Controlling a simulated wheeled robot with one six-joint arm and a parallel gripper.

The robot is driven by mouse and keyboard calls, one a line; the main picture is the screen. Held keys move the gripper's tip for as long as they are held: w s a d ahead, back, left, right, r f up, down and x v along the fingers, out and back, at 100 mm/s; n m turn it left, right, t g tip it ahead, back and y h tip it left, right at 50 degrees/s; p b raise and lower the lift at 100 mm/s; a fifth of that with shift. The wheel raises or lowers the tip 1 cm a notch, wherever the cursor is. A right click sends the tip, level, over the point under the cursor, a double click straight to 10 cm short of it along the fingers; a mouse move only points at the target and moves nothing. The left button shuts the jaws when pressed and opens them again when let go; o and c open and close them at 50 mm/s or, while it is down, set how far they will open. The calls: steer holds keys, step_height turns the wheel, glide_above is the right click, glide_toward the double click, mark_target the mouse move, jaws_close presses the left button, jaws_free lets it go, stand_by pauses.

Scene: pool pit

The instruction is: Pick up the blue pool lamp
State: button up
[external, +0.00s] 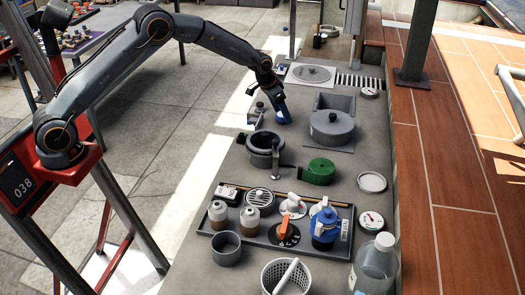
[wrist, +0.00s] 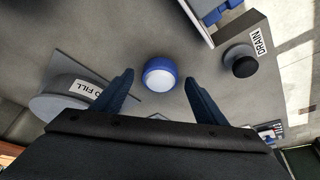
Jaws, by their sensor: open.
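The blue pool lamp (wrist: 160,77) is a small round blue body with a pale white face, seen from above in the wrist view. In the external view the blue lamp (external: 284,117) shows partly below my gripper (external: 280,100), on the grey bench. My gripper (wrist: 158,82) is open in the wrist view, with one finger on each side of the lamp in the picture. No finger visibly touches it. I cannot tell the exact height of the fingers above it.
A grey part labelled "DRAIN" (wrist: 258,40) stands to the right in the wrist view, and a part labelled "FILL" (wrist: 85,88) to the left. In the external view a grey lidded pot (external: 332,127), a grey pump-like pot (external: 263,148) and a green lid (external: 320,171) stand nearby.

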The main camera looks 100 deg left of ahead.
steer(key=c, duration=1.2)
